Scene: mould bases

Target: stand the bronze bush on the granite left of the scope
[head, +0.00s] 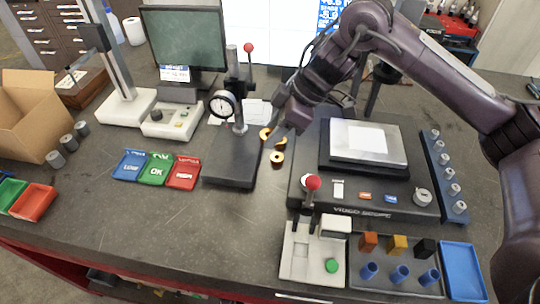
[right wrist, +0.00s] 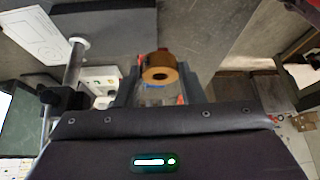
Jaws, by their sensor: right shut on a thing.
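My right gripper (head: 276,134) reaches down between the dial gauge stand and the video scope (head: 385,208). In the right wrist view it is shut on a bronze bush (right wrist: 160,74), a short ring with a dark bore, held between the fingertips. In the head view bronze pieces show around the fingertips, partly hidden by them. Another bronze ring (head: 277,158) lies just in front on the bench, right of the granite. The dark granite base (head: 230,172) carries the dial gauge (head: 222,104) on a post and stands left of the scope. My left gripper is out of view.
Blue, green and red trays (head: 156,169) lie left of the granite. A red-knobbed lever fixture (head: 314,262) stands in front of the scope. The gauge post with its red ball (head: 248,47) rises close to my right gripper. The front bench strip below the granite is clear.

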